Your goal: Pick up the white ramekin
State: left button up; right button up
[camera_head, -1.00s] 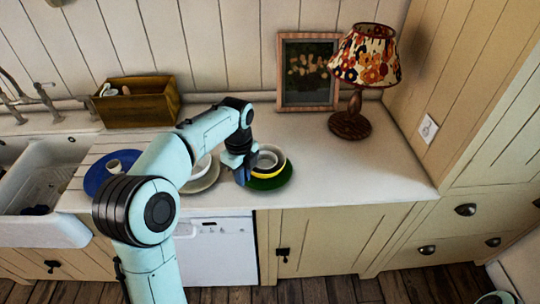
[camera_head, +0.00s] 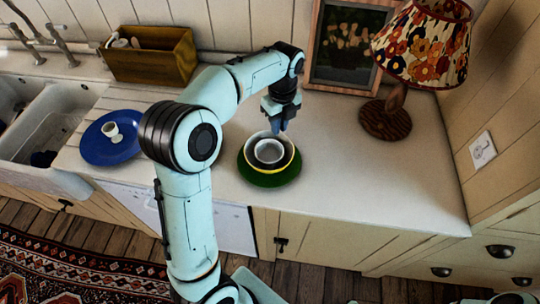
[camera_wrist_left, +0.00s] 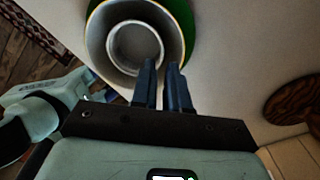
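A small white ramekin (camera_head: 269,151) sits inside a white bowl with a yellow rim (camera_head: 291,161), on a green plate (camera_head: 262,180) on the counter. The ramekin also shows in the left wrist view (camera_wrist_left: 135,47), inside the bowl (camera_wrist_left: 97,50). My left gripper (camera_head: 283,128) points down at the bowl's back right edge. My right gripper is not in view.
A blue plate (camera_head: 95,151) with a small white cup (camera_head: 110,130) lies left, near the sink (camera_head: 50,125). A wooden box (camera_head: 150,60), a framed picture (camera_head: 340,75) and a lamp (camera_head: 386,118) stand behind. The counter's right part (camera_head: 390,180) is clear.

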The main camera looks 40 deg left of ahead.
aim_at(280, 144)
pick_arm(q)
notch_tip(280, 144, down, 3)
jog(key=shift+w+r, duration=0.15)
jog(key=f, duration=0.4)
jog(key=shift+s+d+f+b, duration=0.15)
jog(key=shift+s+d+b, duration=0.15)
jog(key=shift+d, duration=0.1)
jog(key=shift+f, duration=0.35)
grip_shut()
jog(key=shift+r, duration=0.15)
